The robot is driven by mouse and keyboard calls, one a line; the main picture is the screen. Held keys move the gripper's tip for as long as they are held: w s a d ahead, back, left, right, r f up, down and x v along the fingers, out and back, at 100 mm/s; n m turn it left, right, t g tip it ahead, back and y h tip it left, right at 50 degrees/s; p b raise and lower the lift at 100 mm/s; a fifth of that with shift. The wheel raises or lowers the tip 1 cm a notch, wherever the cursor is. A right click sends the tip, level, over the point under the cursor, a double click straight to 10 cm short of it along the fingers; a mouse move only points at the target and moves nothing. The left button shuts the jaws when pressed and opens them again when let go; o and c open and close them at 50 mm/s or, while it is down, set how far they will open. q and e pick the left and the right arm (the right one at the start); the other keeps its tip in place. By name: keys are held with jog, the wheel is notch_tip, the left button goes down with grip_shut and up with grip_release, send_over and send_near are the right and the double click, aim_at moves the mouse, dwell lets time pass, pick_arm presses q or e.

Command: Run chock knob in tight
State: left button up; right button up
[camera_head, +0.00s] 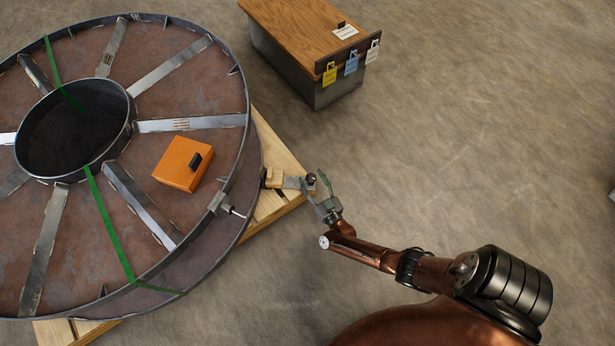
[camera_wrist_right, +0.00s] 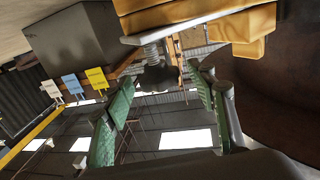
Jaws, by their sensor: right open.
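The chock knob (camera_head: 311,178) is a small dark knob at the outer end of a metal bracket (camera_head: 293,183). A yellowish chock block (camera_head: 275,177) sits at the bracket's other end, beside the reel's rim. In the right wrist view the knob (camera_wrist_right: 158,78) hangs on a threaded stem under the bracket plate. My right gripper (camera_head: 317,185) is open at the knob. Its green-padded fingers stand on either side of the knob, with visible gaps in the wrist view. My left gripper is not in view.
The big steel reel (camera_head: 243,92) lies on a wooden pallet (camera_head: 277,146) at left. An orange box (camera_head: 180,165) rests on it, and a clamp (camera_head: 222,203) sits on its rim. A wood-topped chest (camera_head: 300,30) with coloured tags stands behind.

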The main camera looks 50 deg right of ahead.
jog(key=shift+w+d, duration=0.2)
jog(key=shift+w, duration=0.35)
jog(key=c, duration=1.2)
jog(key=shift+w+a+r+m+g+h, duration=0.15)
jog(key=shift+m+g+h, duration=0.35)
jog(key=shift+h, duration=0.4)
jog(key=m+g+h, duration=0.2)
jog(key=h, duration=0.1)
jog(key=shift+m, duration=0.4)
jog(key=shift+d+m+g+h, duration=0.2)
jog(key=shift+m+g+h, duration=0.6)
jog(key=shift+g+h, duration=0.2)
jog(key=o, duration=1.2)
jog(key=shift+s, duration=0.2)
